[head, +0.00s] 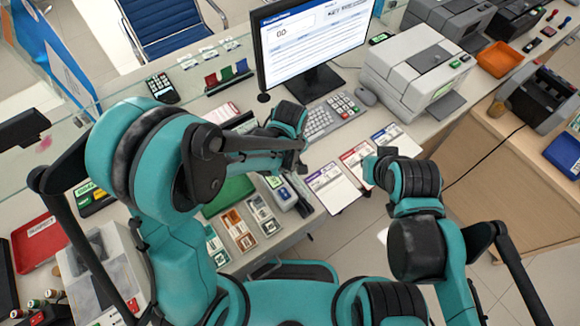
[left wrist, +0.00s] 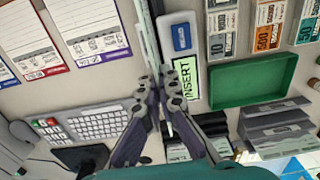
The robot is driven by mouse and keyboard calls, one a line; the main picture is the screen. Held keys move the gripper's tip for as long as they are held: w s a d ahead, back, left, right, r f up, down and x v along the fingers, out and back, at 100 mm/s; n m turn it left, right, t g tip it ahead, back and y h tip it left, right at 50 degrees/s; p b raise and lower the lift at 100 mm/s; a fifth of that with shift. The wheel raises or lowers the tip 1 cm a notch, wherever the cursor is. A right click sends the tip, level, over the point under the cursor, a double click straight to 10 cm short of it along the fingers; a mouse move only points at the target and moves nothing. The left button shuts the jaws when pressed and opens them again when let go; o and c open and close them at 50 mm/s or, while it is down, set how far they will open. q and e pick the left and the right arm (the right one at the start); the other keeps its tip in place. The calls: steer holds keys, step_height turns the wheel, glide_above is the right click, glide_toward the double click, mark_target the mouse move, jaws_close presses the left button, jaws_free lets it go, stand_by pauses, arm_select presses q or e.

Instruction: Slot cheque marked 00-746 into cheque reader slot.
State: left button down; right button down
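My left gripper (head: 301,160) is over the counter, close to the cheque reader (head: 284,194). In the left wrist view the fingers of my left gripper (left wrist: 160,88) are nearly together on a thin pale strip (left wrist: 149,40), apparently a cheque seen edge-on; its number cannot be read. The blue and white cheque reader (left wrist: 180,30) lies just right of it, with a green INSERT label (left wrist: 188,78). Whether the strip is in the slot cannot be told. My right gripper (head: 376,166) is right of the paper forms, and its fingers are too unclear to judge.
Forms with purple (head: 332,187), red (head: 358,160) and blue (head: 386,134) bands lie along the front edge. The keyboard (head: 331,115), monitor (head: 311,40) and printer (head: 417,68) stand behind. A green tray (left wrist: 240,84) and banknote stacks (left wrist: 268,24) lie beside the reader.

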arm_select(q)
steer(key=shift+f+b, duration=0.8)
steer(key=shift+f, duration=0.4)
steer(key=shift+f+b, duration=2.1)
steer(key=shift+f, duration=0.15)
steer(key=c, duration=1.6)
jaws_free()
steer(key=shift+c, duration=0.2)
steer(key=shift+r+p, duration=2.6)
steer(key=shift+r, duration=0.95)
